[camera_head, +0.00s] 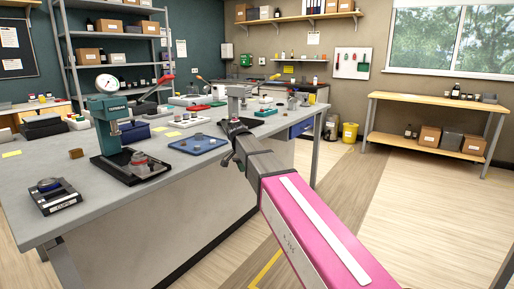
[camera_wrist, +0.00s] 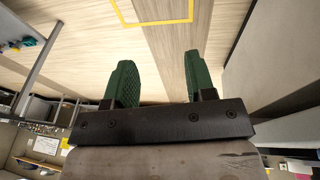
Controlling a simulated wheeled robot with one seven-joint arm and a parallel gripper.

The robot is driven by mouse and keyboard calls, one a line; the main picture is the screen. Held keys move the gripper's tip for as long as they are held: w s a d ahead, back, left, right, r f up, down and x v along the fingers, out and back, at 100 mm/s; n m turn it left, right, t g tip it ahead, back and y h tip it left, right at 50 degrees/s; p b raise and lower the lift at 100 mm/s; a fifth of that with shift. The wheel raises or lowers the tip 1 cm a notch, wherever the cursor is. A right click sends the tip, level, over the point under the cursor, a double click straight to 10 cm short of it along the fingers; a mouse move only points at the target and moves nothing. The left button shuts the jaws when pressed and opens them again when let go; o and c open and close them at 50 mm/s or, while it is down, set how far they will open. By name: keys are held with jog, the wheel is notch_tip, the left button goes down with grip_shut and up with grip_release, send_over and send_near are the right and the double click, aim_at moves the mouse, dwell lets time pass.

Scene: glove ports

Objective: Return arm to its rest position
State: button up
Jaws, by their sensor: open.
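My arm reaches forward from the lower right in the head view, its pink link nearest the camera. Its far end is by the right edge of the grey workbench (camera_head: 200,150). In the head view the fingers cannot be made out clearly. In the wrist view my gripper (camera_wrist: 158,85) shows two green fingers standing wide apart with nothing between them. Wooden floor and a yellow floor line (camera_wrist: 150,18) lie beyond the fingertips.
On the bench stand a green press with a dial gauge (camera_head: 108,125), a blue tray (camera_head: 198,144) and a small black scale (camera_head: 54,194). A wooden side table (camera_head: 437,101) with boxes and a yellow bin (camera_head: 350,132) stand at the back right. The floor between is clear.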

jog(key=s+d+f+n+y, duration=0.1)
jog(key=s+d+f+n, duration=0.1)
jog(key=s+d+f, duration=0.4)
jog(key=s+d+f+n+g+y, duration=0.1)
jog(key=s+d+f+n, duration=0.1)
jog(key=s+d+f, duration=0.5)
jog(key=s+d+f+n+y, duration=0.1)
jog(key=s+d+f, duration=0.6)
jog(key=f, duration=0.8)
jog(key=d+n, duration=0.1)
jog(key=d, duration=0.2)
jog(key=shift+n, duration=0.4)
